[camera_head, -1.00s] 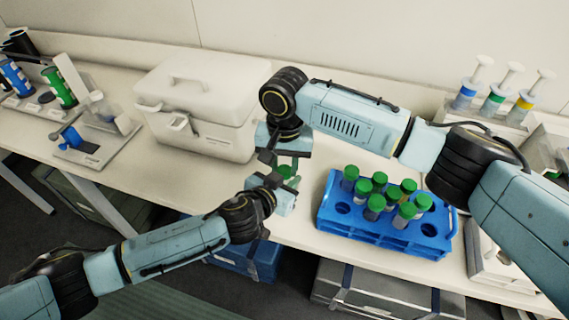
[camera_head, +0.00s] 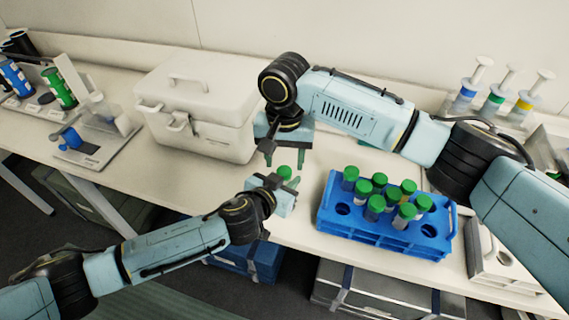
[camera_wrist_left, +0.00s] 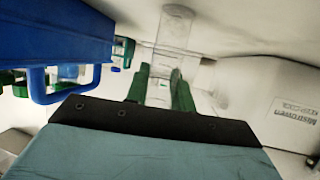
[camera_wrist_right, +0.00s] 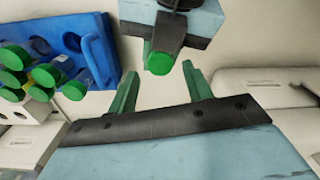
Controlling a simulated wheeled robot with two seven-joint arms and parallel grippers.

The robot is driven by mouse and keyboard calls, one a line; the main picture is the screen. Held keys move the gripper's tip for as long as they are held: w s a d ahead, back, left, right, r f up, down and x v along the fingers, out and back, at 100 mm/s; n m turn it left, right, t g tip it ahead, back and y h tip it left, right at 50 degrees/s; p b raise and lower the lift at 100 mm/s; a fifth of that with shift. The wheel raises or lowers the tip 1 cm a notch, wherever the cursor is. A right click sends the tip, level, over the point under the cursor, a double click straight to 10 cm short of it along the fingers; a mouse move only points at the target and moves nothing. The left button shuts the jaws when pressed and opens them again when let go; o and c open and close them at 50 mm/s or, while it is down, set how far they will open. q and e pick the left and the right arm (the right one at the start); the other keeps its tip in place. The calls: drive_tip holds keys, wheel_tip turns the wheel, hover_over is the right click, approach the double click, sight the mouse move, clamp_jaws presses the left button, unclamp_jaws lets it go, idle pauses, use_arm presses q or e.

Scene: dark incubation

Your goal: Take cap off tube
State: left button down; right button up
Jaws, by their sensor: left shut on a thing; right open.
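My left gripper (camera_head: 277,181) is shut on a tube in front of the white box. The tube's green cap (camera_head: 285,171) shows above the fingers. In the left wrist view the clear tube (camera_wrist_left: 175,28) stands between the green fingers (camera_wrist_left: 160,88); its cap is hidden there. My right gripper (camera_head: 283,158) is open and empty, pointing down just above the cap. In the right wrist view the cap (camera_wrist_right: 158,63) lies between and beyond the open fingertips (camera_wrist_right: 160,72), with no visible contact.
A blue rack (camera_head: 385,240) with several green-capped tubes stands to the right. A white lidded box (camera_head: 200,135) is behind to the left. Pipette-like plungers (camera_head: 495,85) stand at the back right. The bench front edge runs beneath my left gripper.

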drive_tip(key=shift+r, duration=0.95)
drive_tip(key=shift+c, duration=0.2)
wheel_tip(320, 180, up, 2)
drive_tip(key=m, duration=0.3)
drive_tip(key=shift+m, duration=0.4)
drive_tip(key=r+m, duration=0.1)
drive_tip(key=m, duration=0.1)
drive_tip(key=shift+r+m, duration=0.1)
drive_tip(key=shift+m, duration=0.2)
drive_tip(key=shift+f, duration=3.95)
drive_tip(key=c, duration=1)
drive_tip(key=n, duration=0.6)
